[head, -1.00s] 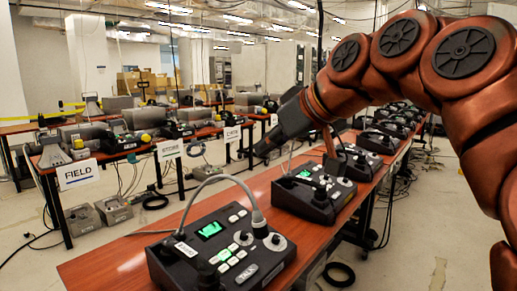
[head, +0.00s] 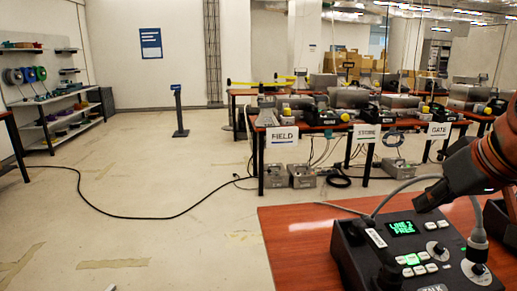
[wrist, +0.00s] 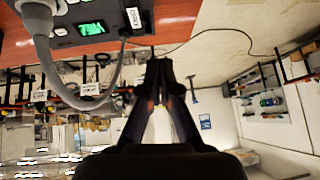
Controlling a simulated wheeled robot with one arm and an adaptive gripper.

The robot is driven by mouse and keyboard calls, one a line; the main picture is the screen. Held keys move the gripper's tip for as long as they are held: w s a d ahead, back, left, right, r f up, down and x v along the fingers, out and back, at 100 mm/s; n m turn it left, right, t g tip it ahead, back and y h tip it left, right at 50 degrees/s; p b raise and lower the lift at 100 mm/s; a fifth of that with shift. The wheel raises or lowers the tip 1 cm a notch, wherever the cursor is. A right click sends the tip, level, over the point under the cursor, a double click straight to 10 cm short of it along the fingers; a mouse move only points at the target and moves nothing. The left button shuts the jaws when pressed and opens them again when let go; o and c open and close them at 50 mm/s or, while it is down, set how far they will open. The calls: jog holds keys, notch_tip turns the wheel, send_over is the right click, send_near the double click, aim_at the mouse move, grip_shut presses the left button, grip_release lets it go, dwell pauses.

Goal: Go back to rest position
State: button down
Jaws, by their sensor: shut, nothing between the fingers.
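My gripper (wrist: 160,68) shows in the wrist view with its dark fingers drawn together and nothing between them. In the head view the dark end of my gripper (head: 428,200) is at the right, in front of or above a paging phone (head: 347,252). The wrist view is upside down and shows the phone (wrist: 60,15) at the upper left, apart from the fingers. I cannot tell the exact gap.
A bench with FIELD (head: 282,136), STORE and GATE signs stands behind, with several devices on it. A black cable (head: 140,217) crosses the floor. Shelves (head: 72,125) stand at the far left, a kiosk post (head: 179,112) by the back wall. The left floor is open.

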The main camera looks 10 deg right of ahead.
jog(key=s+a+f+g, duration=0.25)
jog(key=a+f, duration=0.35)
jog(key=f, duration=0.3)
jog(key=s+a+f+g, duration=0.2)
jog(key=a+f+g, duration=0.3)
jog(key=f, duration=0.4)
jog(key=s+a+f+g+h, duration=0.1)
jog(key=s+a+f+g, duration=0.2)
jog(key=s+f, duration=0.9)
notch_tip(320, 180, up, 17)
jog(key=w+t+p, duration=0.1)
jog(key=p, duration=1.4)
jog(key=shift+w+a, duration=0.2)
jog(key=shift+w, duration=0.2)
